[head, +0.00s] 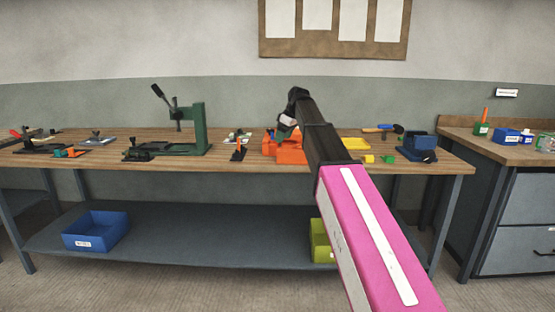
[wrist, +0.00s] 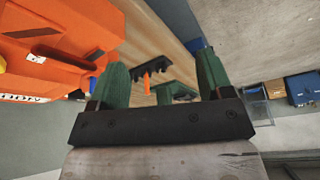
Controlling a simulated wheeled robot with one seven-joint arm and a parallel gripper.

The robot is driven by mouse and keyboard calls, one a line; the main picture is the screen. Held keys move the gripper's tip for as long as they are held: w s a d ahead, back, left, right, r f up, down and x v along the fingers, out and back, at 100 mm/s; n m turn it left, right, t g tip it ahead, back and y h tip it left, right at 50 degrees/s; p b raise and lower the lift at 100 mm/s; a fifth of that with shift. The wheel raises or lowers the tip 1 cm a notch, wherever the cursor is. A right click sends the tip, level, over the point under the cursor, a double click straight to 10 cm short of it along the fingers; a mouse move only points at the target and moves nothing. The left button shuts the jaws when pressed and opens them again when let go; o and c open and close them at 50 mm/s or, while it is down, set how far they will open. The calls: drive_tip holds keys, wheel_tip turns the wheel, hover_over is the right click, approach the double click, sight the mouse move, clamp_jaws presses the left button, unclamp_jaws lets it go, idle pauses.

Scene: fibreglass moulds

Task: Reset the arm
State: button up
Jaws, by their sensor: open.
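My arm reaches forward over the wooden workbench (head: 60,150) in the head view, its pink link in the foreground. My gripper (head: 284,128) is at the far end, above the bench, small and partly hidden by the arm. In the wrist view my gripper (wrist: 157,75) shows two green fingers set wide apart with nothing between them. An orange case (wrist: 60,45) lies close beside the left finger in that view; the same orange body (head: 290,152) shows just below the gripper in the head view.
A green arbor press (head: 198,128) stands left of the gripper. A dark blue block (head: 420,145) and yellow pieces (head: 355,143) lie to the right. A blue bin (head: 95,232) and a yellow-green bin (head: 320,243) sit on the lower shelf. A grey cabinet (head: 520,215) stands at the right.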

drive_tip(key=s+d+f+m+h, duration=0.1)
drive_tip(key=s+d+f+m, duration=0.2)
drive_tip(key=f, duration=0.6)
drive_tip(key=s+d+f+m, duration=0.25)
drive_tip(key=s+f, duration=0.35)
drive_tip(key=f, duration=0.3)
drive_tip(key=s+d+f+m+h, duration=0.15)
drive_tip(key=s+d+f, duration=0.25)
drive_tip(key=f, duration=0.5)
drive_tip(key=s+d+f+m, duration=0.3)
drive_tip(key=s+f, duration=0.5)
drive_tip(key=s, duration=0.1)
drive_tip(key=s+d+f+m+g+h, duration=0.1)
drive_tip(key=s+d+f+m, duration=0.2)
drive_tip(key=s+f, duration=0.5)
drive_tip(key=shift+s+d+f, duration=0.35)
drive_tip(key=shift+s+d, duration=0.15)
drive_tip(key=shift+s, duration=0.2)
